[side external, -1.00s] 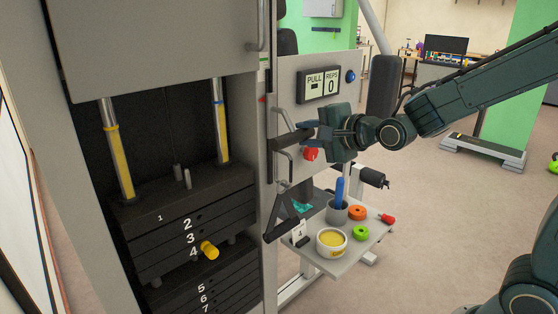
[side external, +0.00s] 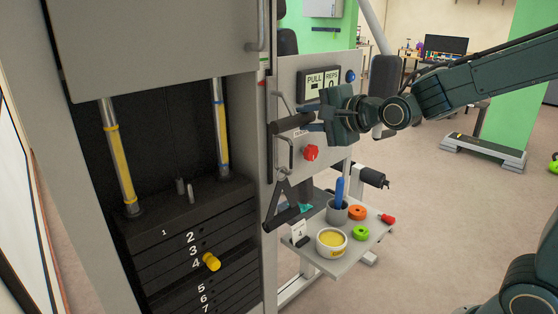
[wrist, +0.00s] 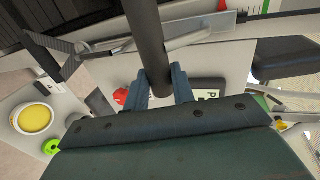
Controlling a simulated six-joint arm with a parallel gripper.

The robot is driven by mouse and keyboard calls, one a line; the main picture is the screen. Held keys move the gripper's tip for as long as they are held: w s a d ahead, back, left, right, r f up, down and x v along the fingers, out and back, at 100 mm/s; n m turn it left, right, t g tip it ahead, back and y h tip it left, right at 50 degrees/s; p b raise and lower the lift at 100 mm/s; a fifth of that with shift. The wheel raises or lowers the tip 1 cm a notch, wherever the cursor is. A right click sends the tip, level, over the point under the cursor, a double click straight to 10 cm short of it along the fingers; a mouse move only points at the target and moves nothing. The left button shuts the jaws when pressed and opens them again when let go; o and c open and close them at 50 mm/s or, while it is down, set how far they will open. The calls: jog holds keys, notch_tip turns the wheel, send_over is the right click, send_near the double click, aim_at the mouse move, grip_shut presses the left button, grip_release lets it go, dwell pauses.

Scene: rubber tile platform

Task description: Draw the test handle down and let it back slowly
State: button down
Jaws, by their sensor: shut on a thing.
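The test handle (side external: 292,123), a black bar on a grey bracket, is in front of the machine's grey panel in the side view. My gripper (side external: 322,117) is shut on its right end. In the wrist view the dark bar (wrist: 147,35) runs down between the two fingers of my gripper (wrist: 160,90).
A second black handle (side external: 287,218) hangs below. A red knob (side external: 311,153) is on the panel close under my gripper. A small shelf (side external: 335,268) carries a yellow-filled bowl (side external: 331,242), a cup with a blue item (side external: 338,211) and rings.

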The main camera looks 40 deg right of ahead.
jog(key=shift+r, duration=1.95)
jog(key=c, duration=0.6)
grip_release()
jog(key=shift+r, duration=0.25)
jog(key=v, duration=0.7)
jog(key=s+f+n+g, duration=0.4)
jog(key=s+f+n, duration=0.2)
jog(key=s+n, duration=0.3)
jog(key=s+f+n+g, duration=0.5)
jog(key=s+n, duration=0.4)
jog(key=s, duration=0.3)
jog(key=shift+a+f, duration=0.2)
jog(key=shift+f, duration=0.6)
